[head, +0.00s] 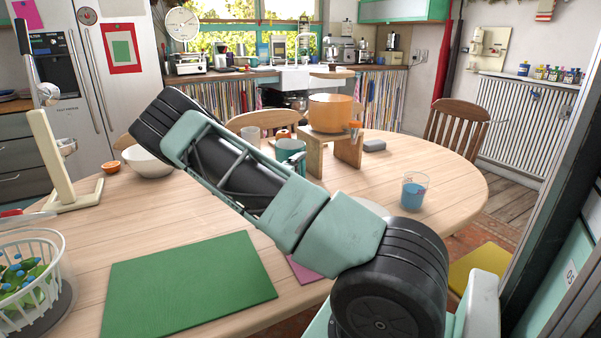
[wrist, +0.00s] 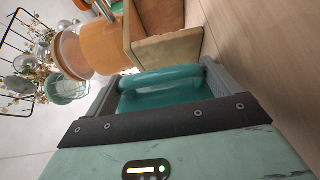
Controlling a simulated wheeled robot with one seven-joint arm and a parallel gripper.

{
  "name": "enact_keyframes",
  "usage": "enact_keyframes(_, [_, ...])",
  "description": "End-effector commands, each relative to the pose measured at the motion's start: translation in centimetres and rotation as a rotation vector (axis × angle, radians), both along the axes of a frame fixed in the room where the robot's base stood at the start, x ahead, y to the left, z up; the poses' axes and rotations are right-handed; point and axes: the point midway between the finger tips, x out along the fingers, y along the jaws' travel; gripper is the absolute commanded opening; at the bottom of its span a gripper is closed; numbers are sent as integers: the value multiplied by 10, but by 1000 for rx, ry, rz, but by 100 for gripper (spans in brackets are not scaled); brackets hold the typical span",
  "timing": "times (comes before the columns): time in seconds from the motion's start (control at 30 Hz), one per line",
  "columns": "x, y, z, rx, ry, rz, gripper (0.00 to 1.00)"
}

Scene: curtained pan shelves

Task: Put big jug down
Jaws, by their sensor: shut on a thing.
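The big jug is most likely the teal vessel (head: 290,148), which shows in the head view just beyond my arm, left of the wooden stand. My arm hides its lower part. In the wrist view my gripper (wrist: 160,80) is shut with its two grey fingers on either side of a teal rounded piece of the jug (wrist: 165,97). The wrist view is turned sideways, with the tabletop on the right. I cannot tell whether the jug's base touches the table. My gripper is mostly hidden behind my arm in the head view.
The wooden stand (head: 314,155) with an orange pot (head: 330,113) is close beside the jug. A glass of blue liquid (head: 414,191), white bowl (head: 148,161), orange half (head: 111,167) and green mat (head: 190,288) are on the table (head: 455,185).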

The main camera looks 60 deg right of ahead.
Motion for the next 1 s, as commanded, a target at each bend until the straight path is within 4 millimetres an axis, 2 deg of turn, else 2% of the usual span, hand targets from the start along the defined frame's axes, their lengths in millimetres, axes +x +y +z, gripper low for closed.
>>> enact_keyframes(0.67, [0,-1,-3,-6,-4,0,24])
enact_keyframes(0.7, [0,-1,-3,-6,-4,-1,98])
enact_keyframes(1.0, [0,3,-6,3,1,1,100])
